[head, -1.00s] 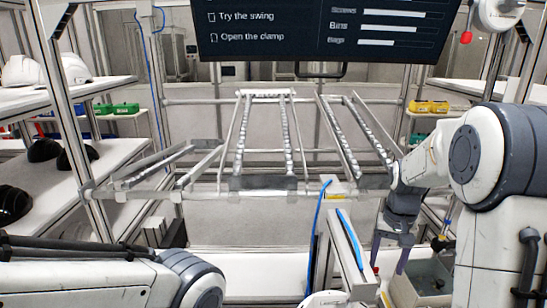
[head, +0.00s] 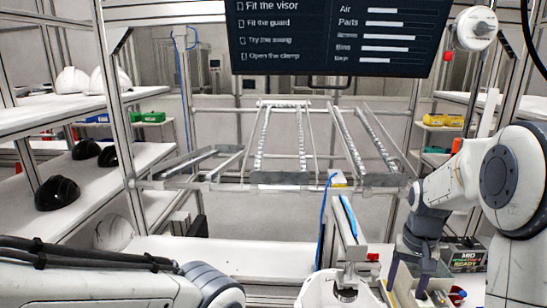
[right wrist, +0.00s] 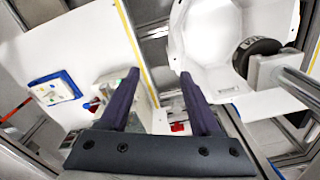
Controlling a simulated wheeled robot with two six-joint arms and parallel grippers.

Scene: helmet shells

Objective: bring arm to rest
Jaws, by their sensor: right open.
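My right gripper (head: 408,286) is open and empty at the lower right of the head view, pointing down. Its two dark fingers also show in the right wrist view (right wrist: 158,78), spread apart with nothing between them. A white helmet shell (right wrist: 205,50) lies beyond the fingers in the right wrist view, beside a black round knob (right wrist: 256,52). A white rounded piece, partly cut off, shows at the bottom of the head view (head: 318,290). My left arm enters at the lower left; its gripper is out of the picture.
A metal rack (head: 285,180) spans the middle behind the bench. Black shells (head: 58,193) and white helmets (head: 72,80) sit on the left shelves. A post with a blue strip (head: 350,215) stands left of my right gripper. A dark box (head: 466,256) stands to its right.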

